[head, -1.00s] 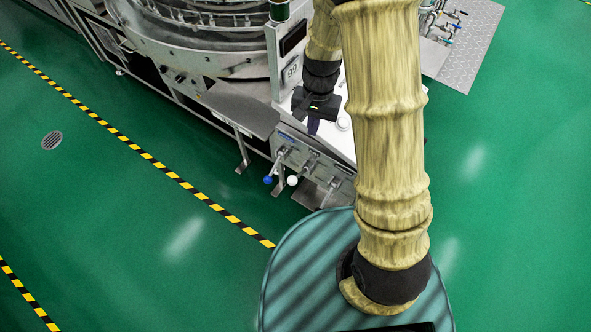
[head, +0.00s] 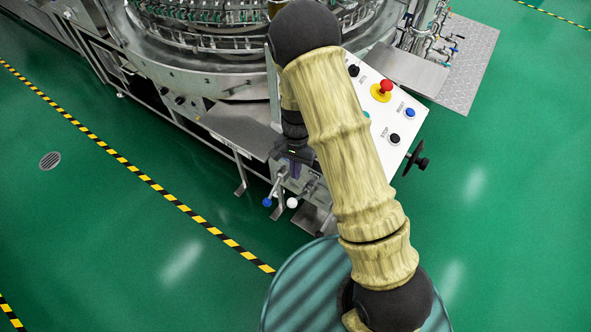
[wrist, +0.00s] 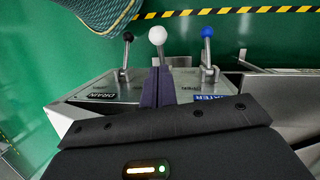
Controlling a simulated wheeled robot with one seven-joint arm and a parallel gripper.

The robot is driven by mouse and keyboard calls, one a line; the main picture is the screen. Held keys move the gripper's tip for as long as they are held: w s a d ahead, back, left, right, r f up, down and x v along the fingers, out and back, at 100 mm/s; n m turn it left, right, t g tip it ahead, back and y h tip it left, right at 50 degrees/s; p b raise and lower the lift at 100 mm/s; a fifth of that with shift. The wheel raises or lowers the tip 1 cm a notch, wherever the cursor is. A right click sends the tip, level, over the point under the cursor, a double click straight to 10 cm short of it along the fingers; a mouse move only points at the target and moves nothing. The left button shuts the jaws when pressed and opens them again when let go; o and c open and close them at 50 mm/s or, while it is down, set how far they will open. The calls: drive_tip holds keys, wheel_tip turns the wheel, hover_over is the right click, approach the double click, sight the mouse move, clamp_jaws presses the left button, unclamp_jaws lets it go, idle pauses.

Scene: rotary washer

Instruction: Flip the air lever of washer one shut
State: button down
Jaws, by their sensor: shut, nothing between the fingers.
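Washer one's lever panel has several levers. The blue-knobbed lever (head: 267,202) stands beside a WATER label in the wrist view (wrist: 206,33). The white-knobbed lever (head: 292,203) is in the middle in the wrist view (wrist: 157,36); its label is hidden, so I cannot read it as air. The black-knobbed lever (wrist: 128,37) stands by a DRAIN label and is hidden in the head view. My gripper (head: 296,168) is shut and empty above the panel. In the wrist view its fingers (wrist: 157,76) point at the white lever's stem; contact cannot be told.
A control box with buttons and a red emergency stop (head: 386,86) stands right of my arm, with a black handwheel (head: 418,161) on its side. The round washer machine (head: 190,75) is behind. The green floor is open in front and to the right.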

sight(297, 200)
drive_tip(key=x, duration=0.7)
drive_tip(key=shift+f, duration=0.3)
drive_tip(key=shift+f, duration=0.1)
